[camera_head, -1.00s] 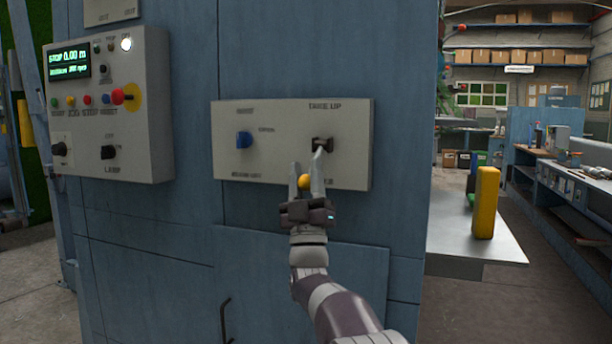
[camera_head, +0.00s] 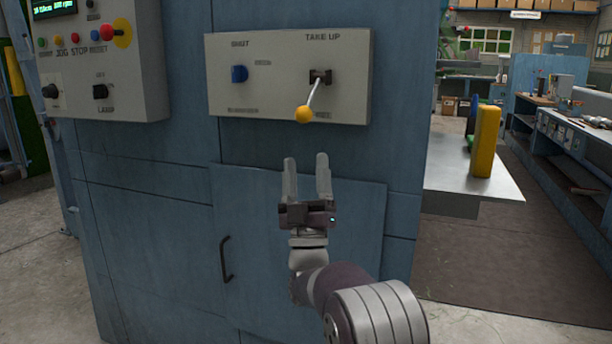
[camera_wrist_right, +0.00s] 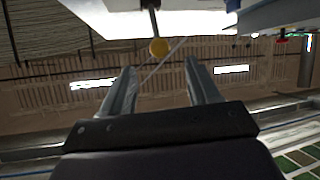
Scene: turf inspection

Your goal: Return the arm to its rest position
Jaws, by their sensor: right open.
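My right gripper (camera_head: 307,178) is open and empty in front of the blue cabinet (camera_head: 200,190), below the take-up panel (camera_head: 285,112). The take-up lever (camera_head: 314,92) has a yellow ball (camera_head: 304,114) at its end and tilts down and a little left. The ball is above my fingertips and apart from them. In the right wrist view the open fingers (camera_wrist_right: 160,85) show, with the yellow ball (camera_wrist_right: 159,47) beyond them and nothing between them. My left gripper is not in view.
A control box (camera_head: 100,65) with buttons and a red knob is at the upper left. A cabinet handle (camera_head: 226,260) is left of my arm. A metal shelf (camera_head: 460,185) with a yellow block (camera_head: 485,142) juts out at right.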

